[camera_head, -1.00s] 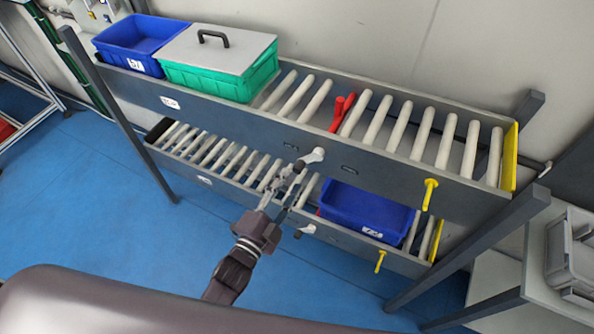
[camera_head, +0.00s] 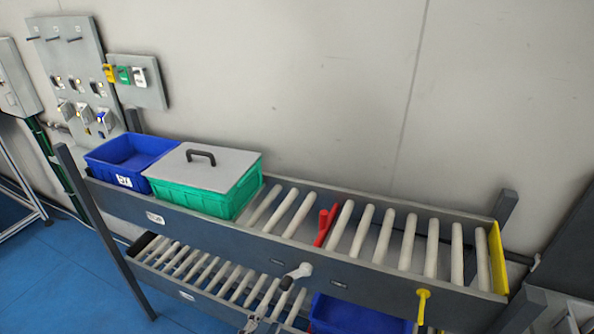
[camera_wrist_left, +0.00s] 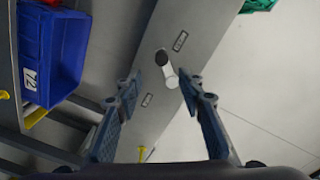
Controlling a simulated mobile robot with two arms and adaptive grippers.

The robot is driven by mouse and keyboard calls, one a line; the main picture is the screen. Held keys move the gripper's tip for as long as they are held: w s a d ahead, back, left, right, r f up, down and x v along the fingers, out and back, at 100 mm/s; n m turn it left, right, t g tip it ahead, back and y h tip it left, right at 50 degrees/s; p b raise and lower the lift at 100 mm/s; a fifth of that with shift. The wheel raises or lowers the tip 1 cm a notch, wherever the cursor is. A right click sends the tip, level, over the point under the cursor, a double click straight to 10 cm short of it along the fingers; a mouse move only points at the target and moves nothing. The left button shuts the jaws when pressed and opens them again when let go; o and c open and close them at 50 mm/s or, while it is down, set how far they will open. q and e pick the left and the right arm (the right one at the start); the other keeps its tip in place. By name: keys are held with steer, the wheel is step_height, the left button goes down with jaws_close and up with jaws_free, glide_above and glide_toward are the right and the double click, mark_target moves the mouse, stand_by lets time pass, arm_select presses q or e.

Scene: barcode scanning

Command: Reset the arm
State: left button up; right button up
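My left gripper (camera_head: 268,320) shows only in part at the bottom edge of the head view, in front of the lower roller rack. In the left wrist view its two fingers (camera_wrist_left: 158,85) are spread apart with nothing between them. Beyond the fingertips, a lever with a white arm and dark knob (camera_wrist_left: 168,75) sits on the grey rack side; it also shows in the head view (camera_head: 297,273). I cannot tell the exact gap between fingers and lever. My right gripper is in neither view.
The upper roller rack (camera_head: 340,270) holds a blue crate (camera_head: 125,158), a lidded green crate (camera_head: 203,182) and a red part (camera_head: 325,226). A blue crate (camera_head: 355,316) sits on the lower rack; it also shows in the left wrist view (camera_wrist_left: 50,50). A yellow lever (camera_head: 422,305) is at right.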

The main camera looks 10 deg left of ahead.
arm_select(q)
steer(key=s+a+f+n+g+y+b, duration=0.1)
steer(key=s+a+f+n+g, duration=0.2)
steer(key=f, duration=0.8)
steer(key=s+a+f+n+g+y+b, duration=0.15)
steer(key=s+f, duration=0.35)
steer(key=f, duration=0.6)
steer(key=s+a+f+n+g+y, duration=0.1)
steer(key=s+f+n+g, duration=0.25)
steer(key=f, duration=0.65)
steer(key=s+a+f+n+g+y+b, duration=0.1)
steer(key=s+a+f+n+g, duration=0.1)
steer(key=s+f, duration=0.6)
steer(key=s+a+f+n+g+y, duration=0.1)
steer(key=s+a+f+n+g, duration=0.2)
steer(key=s, duration=1.4)
step_height(320, 180, down, 6)
steer(key=a+g, duration=0.1)
steer(key=g, duration=0.2)
steer(key=shift+a+f+b, duration=0.2)
steer(key=shift+a+b, duration=0.15)
